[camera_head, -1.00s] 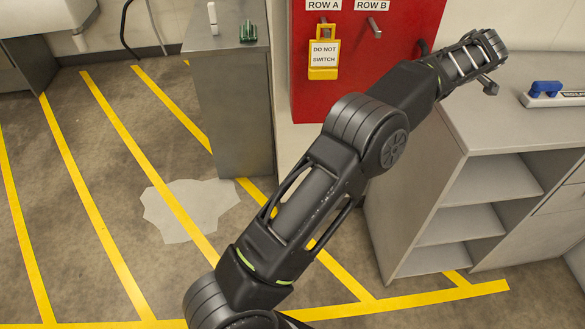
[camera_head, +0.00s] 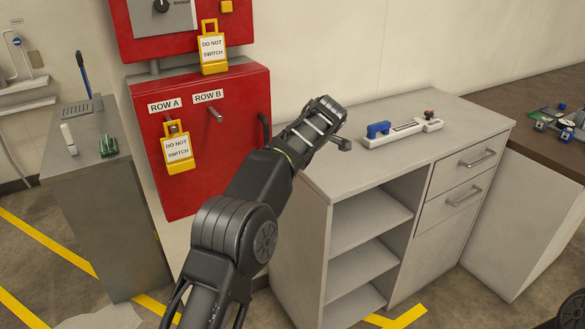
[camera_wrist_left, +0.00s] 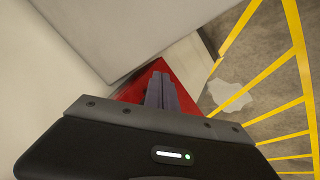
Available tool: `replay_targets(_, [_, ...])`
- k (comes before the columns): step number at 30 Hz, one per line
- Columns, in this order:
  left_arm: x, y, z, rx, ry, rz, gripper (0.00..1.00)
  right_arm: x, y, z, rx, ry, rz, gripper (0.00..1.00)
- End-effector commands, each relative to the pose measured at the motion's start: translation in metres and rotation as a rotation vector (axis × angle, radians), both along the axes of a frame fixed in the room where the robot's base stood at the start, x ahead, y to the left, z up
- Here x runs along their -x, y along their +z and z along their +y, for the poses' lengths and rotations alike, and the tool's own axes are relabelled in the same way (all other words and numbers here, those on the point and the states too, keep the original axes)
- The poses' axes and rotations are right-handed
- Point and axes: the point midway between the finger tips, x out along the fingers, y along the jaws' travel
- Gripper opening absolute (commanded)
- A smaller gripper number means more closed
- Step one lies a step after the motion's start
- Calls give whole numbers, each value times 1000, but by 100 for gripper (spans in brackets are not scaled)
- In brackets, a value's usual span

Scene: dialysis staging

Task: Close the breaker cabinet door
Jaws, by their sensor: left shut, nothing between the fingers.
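The red breaker cabinet (camera_head: 205,168) hangs on the wall in the head view, its front labelled ROW A and ROW B. A black handle (camera_head: 264,130) is at the front's right edge. The front looks flush with the box, but my arm hides its lower right part. A yellow DO NOT SWITCH tag (camera_head: 178,152) hangs under ROW A. My left gripper (camera_head: 343,144) is right of the cabinet, above the counter's left end. In the left wrist view its fingers (camera_wrist_left: 160,88) are shut and empty, with red cabinet surface (camera_wrist_left: 132,92) behind them; contact cannot be told.
A grey counter (camera_head: 345,168) with open shelves stands right of the cabinet and carries a device with a blue part (camera_head: 379,130). Another red box (camera_head: 180,30) is above the cabinet. A grey stand (camera_head: 110,220) is at left. Yellow-striped floor (camera_head: 45,240) shows at lower left.

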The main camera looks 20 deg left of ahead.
Motion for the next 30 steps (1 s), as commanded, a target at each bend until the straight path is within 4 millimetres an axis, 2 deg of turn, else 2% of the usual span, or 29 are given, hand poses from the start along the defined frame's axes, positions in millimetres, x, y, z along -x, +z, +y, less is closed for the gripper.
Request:
replay_targets(3, [0, 20, -13, 0, 1, -3, 0, 0, 7, 1, -2, 2, -2, 0])
replay_targets(12, [2, 62, -45, 0, 0, 0, 0, 0, 28, 1, -2, 1, -2, 0])
replay_targets(16, [3, 68, -50, 1, 1, 0, 0, 0, 31, 1, -2, 1, -1, 0])
replay_targets(30, [3, 68, -51, 1, 1, 0, 0, 0, 30, 1, -2, 1, -1, 0])
